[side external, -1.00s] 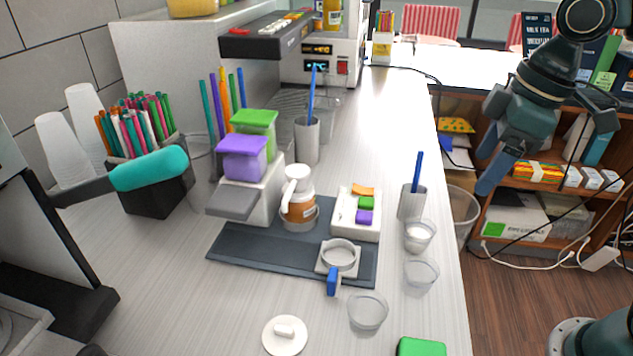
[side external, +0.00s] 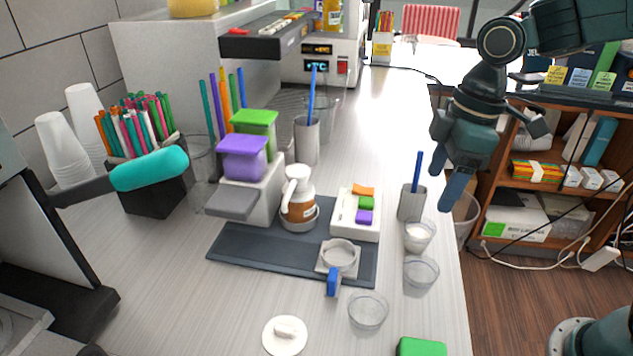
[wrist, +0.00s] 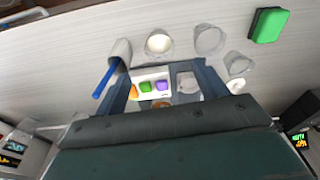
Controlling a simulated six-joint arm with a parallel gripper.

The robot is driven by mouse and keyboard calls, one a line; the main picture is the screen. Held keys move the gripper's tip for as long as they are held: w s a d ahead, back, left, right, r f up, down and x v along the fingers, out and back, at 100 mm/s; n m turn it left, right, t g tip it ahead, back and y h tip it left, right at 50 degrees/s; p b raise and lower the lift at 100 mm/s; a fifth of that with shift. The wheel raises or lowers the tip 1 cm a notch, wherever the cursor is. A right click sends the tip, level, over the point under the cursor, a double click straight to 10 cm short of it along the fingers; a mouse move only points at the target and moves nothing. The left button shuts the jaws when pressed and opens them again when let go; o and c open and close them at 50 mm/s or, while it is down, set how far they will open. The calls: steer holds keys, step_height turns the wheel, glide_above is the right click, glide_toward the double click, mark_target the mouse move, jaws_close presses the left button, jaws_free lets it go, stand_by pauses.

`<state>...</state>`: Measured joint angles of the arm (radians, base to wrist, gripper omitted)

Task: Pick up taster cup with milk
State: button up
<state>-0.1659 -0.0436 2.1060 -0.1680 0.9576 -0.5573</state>
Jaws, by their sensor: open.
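The taster cup with milk (side external: 419,237) is a small clear cup with white contents. It stands upright near the counter's right edge, and shows at the top centre of the wrist view (wrist: 159,42). My gripper (side external: 458,190) is open and empty, pointing down, above and to the right of the cup in the side view. In the wrist view its two fingers (wrist: 160,70) are spread apart, with the cup beyond the tips and between their lines. The gripper is not touching the cup.
A grey holder with a blue stick (side external: 411,203) stands just behind the cup. An empty clear cup (side external: 421,272) is just in front, another (side external: 368,311) farther forward. The dark mat (side external: 240,247) with a ring fixture (side external: 340,257) lies left. A green block (side external: 421,347) is at the front.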

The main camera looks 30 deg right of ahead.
glide_above(420, 227)
steer(key=s+a, duration=0.1)
steer(key=s, duration=0.1)
steer(key=shift+w+a+f, duration=0.1)
steer(key=shift+f, duration=1.35)
steer(key=shift+w+a+f, duration=0.1)
steer(key=shift+f, duration=1.3)
steer(key=shift+f, duration=0.1)
steer(key=shift+w+a+f, duration=0.1)
steer(key=shift+f, duration=1.15)
steer(key=shift+w+a+f, duration=0.1)
steer(key=shift+f, duration=1.1)
steer(key=c, duration=1)
